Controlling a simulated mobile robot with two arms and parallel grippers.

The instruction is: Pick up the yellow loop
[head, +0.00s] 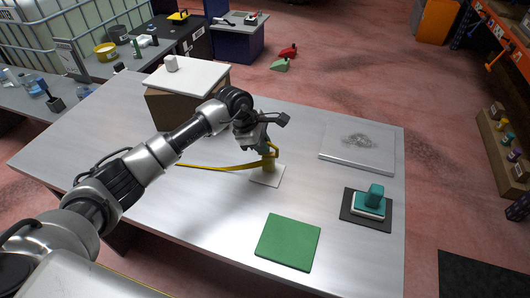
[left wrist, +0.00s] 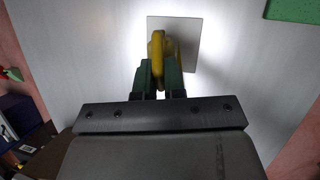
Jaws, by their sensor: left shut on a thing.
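The yellow loop (head: 222,168) is a thin yellow band in the head view, stretching left from my left gripper, with a thicker part just below the fingers. My left gripper (head: 266,149) is shut on it, over a white square plate (head: 267,177) on the table. In the left wrist view the yellow loop (left wrist: 157,52) sits between the green fingers of my left gripper (left wrist: 159,72), in front of the plate (left wrist: 188,34). I cannot tell whether the loop touches the plate. My right gripper is not in view.
The metal table (head: 210,205) also holds a green square (head: 288,242), a teal-handled block (head: 374,197) on a black mat, a pale flat slab (head: 357,158) and a brown box (head: 185,105) with a white top. The table's front middle is clear.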

